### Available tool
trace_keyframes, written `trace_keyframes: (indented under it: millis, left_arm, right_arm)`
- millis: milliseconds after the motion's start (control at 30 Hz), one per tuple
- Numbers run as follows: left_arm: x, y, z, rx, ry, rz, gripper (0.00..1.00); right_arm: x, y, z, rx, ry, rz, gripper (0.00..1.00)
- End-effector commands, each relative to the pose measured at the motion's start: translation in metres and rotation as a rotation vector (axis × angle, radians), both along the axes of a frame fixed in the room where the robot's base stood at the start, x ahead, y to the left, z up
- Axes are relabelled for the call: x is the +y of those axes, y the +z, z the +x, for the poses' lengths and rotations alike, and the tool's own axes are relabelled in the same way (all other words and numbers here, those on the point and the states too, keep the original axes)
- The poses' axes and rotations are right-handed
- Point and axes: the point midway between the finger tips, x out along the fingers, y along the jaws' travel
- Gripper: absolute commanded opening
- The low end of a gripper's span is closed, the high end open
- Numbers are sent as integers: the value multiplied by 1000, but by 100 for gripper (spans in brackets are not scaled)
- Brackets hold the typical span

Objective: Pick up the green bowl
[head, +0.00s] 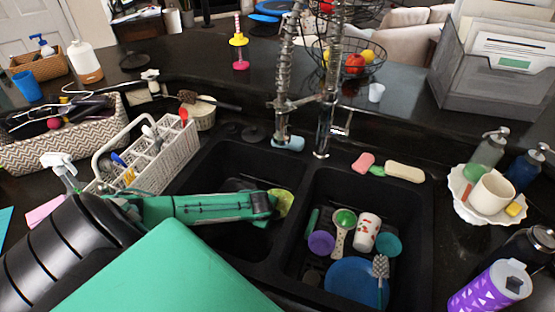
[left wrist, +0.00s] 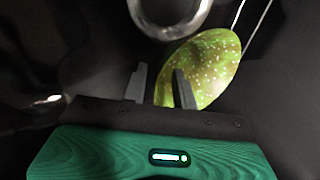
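The green bowl (head: 283,203) is in the left sink basin, against its right side, partly hidden by my left gripper in the head view. In the left wrist view the bowl (left wrist: 212,62) is speckled yellow-green and tilted, seen just beyond the fingers. My left gripper (left wrist: 160,88) has its fingers apart. The bowl's left edge shows in the gap between them, and the right finger overlaps the bowl in the picture. I cannot tell whether either finger touches it. In the head view the left gripper (head: 268,204) reaches into the basin from the left. My right gripper is not in view.
A divider separates the right basin, which holds a blue plate (head: 345,283), a white cup (head: 366,231), a purple bowl (head: 321,243) and a brush (head: 381,268). The tall faucet (head: 325,90) stands behind. A white dish rack (head: 165,160) is left of the sink.

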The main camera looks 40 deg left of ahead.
Motion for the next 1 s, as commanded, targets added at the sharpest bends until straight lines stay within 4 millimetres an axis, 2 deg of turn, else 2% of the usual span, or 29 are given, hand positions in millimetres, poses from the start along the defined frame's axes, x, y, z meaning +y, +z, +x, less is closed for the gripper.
trace_keyframes:
  millis: [200, 333, 367, 767, 1000]
  left_arm:
    - [0, -1, 0, 0, 0, 0, 28]
    - [0, 0, 0, 0, 0, 0, 3]
    - [0, 0, 0, 0, 0, 0, 0]
    - [0, 1, 0, 0, 0, 0, 0]
    - [1, 20, 1, -3, -1, 1, 0]
  right_arm:
    - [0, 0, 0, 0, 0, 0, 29]
    - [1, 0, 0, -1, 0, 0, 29]
    - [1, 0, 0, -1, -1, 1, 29]
    - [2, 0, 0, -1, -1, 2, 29]
    - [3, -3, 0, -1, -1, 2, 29]
